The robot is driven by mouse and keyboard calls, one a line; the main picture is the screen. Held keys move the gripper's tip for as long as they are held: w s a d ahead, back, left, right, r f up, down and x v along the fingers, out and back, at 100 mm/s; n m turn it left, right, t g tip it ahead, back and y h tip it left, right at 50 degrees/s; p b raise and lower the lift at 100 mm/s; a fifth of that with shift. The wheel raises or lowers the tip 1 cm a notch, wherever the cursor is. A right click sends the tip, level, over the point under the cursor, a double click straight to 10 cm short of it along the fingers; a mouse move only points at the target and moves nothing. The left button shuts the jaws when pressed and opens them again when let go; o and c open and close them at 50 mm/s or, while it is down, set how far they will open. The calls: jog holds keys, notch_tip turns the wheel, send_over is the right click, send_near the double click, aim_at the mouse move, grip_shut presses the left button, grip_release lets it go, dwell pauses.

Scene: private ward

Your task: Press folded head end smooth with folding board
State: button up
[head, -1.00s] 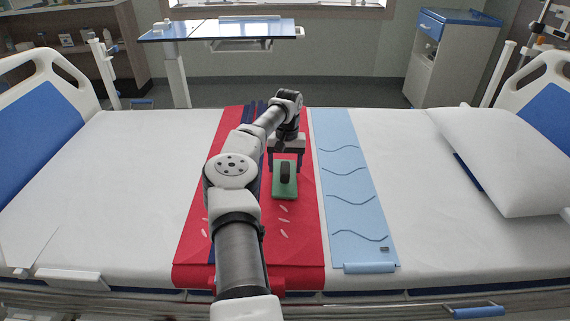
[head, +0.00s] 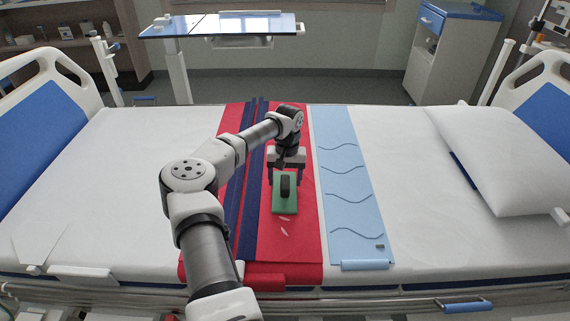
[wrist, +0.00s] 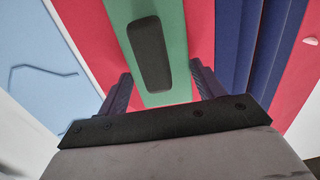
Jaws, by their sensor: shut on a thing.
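The green folding board (head: 284,206) with its black handle (head: 285,184) lies over the red cloth (head: 304,240) on the bed. My gripper (head: 286,180) is shut on the board, its fingers coming down at the handle. In the wrist view the green board (wrist: 180,60) and black handle (wrist: 149,52) lie between my two fingers (wrist: 163,90). The red cloth has dark blue stripes (head: 250,215) left of the board. White marks show on the red just below the board. Whether the cloth under the board is flat is hidden.
A light blue strip (head: 350,190) with wavy lines lies right of the red cloth. A white pillow (head: 505,160) is at the right. An overbed table (head: 210,27) and a cabinet (head: 450,55) stand behind the bed.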

jog(key=shift+s, duration=0.85)
